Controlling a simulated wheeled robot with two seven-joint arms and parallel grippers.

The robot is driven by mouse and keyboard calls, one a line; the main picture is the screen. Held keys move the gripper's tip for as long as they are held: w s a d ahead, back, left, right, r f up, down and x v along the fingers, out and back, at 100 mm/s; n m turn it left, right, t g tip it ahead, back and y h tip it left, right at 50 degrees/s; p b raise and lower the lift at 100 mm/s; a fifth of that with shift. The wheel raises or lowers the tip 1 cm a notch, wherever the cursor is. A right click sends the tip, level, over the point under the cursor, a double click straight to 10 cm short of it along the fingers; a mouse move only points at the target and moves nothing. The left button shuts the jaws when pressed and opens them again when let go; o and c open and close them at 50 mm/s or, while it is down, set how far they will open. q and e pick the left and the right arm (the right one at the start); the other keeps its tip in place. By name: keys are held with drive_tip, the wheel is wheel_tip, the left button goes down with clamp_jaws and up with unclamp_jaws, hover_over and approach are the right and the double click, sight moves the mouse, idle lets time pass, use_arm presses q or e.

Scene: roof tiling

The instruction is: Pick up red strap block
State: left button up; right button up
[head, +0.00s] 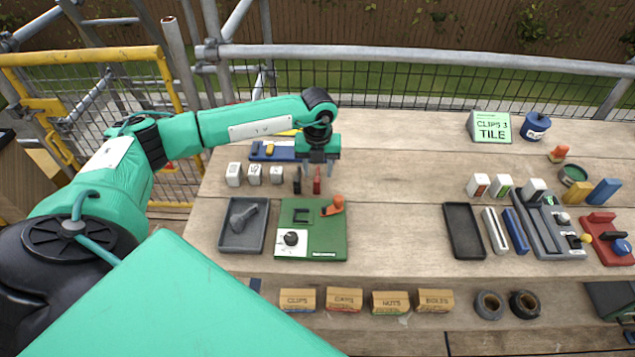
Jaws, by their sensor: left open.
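A small upright red block (317,181), which looks like the red strap block, stands on the wooden table left of the middle. My left gripper (318,169) reaches in from the left and points down right over it. Its jaws are open, and its fingers are at about the block's top. I cannot tell whether they touch the block. A similar black block (297,181) stands just left of the red one. My right gripper is not in view.
White marked blocks (254,174) stand in a row to the left. A blue holder (272,150) lies behind them. A green board (330,240) and grey tray (235,243) lie in front. Cardboard boxes (344,300) line the front. The table's middle is clear.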

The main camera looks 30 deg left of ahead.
sight(317, 179)
use_arm(q)
drive_tip(key=shift+f+p, duration=0.3)
drive_tip(key=shift+f, duration=0.15)
wheel_tip(317, 179, down, 4)
drive_tip(key=shift+a+r+p, duration=0.1)
drive_tip(key=shift+p, duration=0.65)
drive_tip(key=shift+f, duration=0.45)
clamp_jaws()
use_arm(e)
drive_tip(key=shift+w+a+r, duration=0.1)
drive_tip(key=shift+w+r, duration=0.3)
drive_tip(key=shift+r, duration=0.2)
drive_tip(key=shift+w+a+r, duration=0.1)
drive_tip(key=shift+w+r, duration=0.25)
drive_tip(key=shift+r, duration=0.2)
